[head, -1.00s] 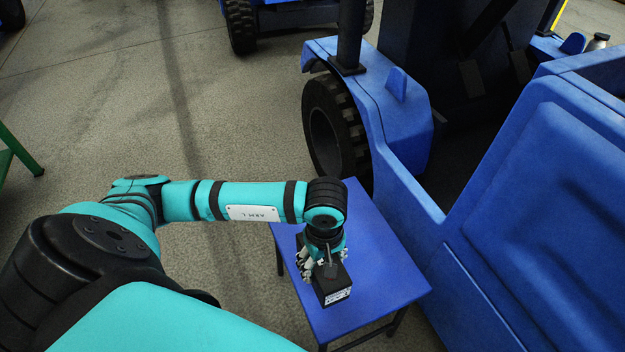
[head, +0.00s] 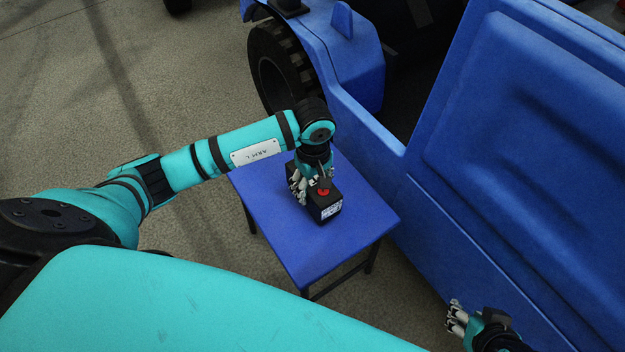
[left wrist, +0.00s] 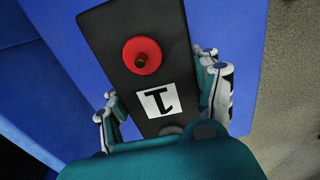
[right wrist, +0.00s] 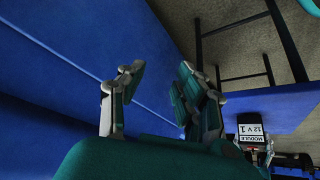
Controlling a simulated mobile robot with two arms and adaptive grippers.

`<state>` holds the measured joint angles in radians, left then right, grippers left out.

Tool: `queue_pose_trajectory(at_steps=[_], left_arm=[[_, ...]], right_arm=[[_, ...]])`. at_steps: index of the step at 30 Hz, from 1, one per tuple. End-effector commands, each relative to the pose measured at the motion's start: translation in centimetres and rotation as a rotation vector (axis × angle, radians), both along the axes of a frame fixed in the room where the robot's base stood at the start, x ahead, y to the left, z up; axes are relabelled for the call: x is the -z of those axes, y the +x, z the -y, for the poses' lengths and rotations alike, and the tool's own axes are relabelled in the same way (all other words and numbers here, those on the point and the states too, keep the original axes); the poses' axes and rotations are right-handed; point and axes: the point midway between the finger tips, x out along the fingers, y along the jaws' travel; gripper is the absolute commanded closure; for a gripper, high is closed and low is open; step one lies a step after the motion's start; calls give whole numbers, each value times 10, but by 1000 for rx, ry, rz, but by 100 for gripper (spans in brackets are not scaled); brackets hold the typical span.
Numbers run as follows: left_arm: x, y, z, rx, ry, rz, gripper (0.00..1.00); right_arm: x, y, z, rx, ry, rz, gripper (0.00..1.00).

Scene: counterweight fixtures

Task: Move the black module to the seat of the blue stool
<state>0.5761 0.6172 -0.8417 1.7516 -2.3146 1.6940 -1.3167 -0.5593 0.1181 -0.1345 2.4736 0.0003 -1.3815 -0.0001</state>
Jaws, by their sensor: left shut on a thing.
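The black module (head: 323,207) is a dark box with a red knob and a white label. It is over the seat of the blue stool (head: 298,245), towards the far side; I cannot tell whether it touches the seat. My left gripper (head: 312,190) is shut on it from above. In the left wrist view, the module (left wrist: 143,75) is between the fingers, its red knob and a "1" label facing the camera. My right gripper (head: 456,318) is open and empty, right of the stool; its spread fingers show in the right wrist view (right wrist: 160,75).
A big blue vehicle (head: 520,150) stands close beside the stool on the right, with a black tyre (head: 275,70) behind it. Bare concrete floor (head: 60,100) lies to the left. The near part of the seat is clear.

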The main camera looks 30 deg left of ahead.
Motion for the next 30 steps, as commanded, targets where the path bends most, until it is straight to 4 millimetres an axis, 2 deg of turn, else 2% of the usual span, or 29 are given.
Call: queue_pose_trajectory(at_steps=[4, 20, 21, 27, 30], left_arm=[[3, 2, 0, 0, -2, 8, 96], [5, 2, 0, 0, -1, 8, 96], [8, 0, 0, 0, 0, 1, 37], [8, 0, 0, 0, 0, 1, 12], [8, 0, 0, 0, 0, 1, 12]], right_arm=[[-3, 8, -3, -3, 8, 40, 66], [-5, 13, -4, -5, 14, 67, 66], [-5, 14, -4, -5, 15, 72, 66], [-6, 14, -4, -5, 15, 75, 66], [-6, 14, -4, -5, 15, 74, 66]])
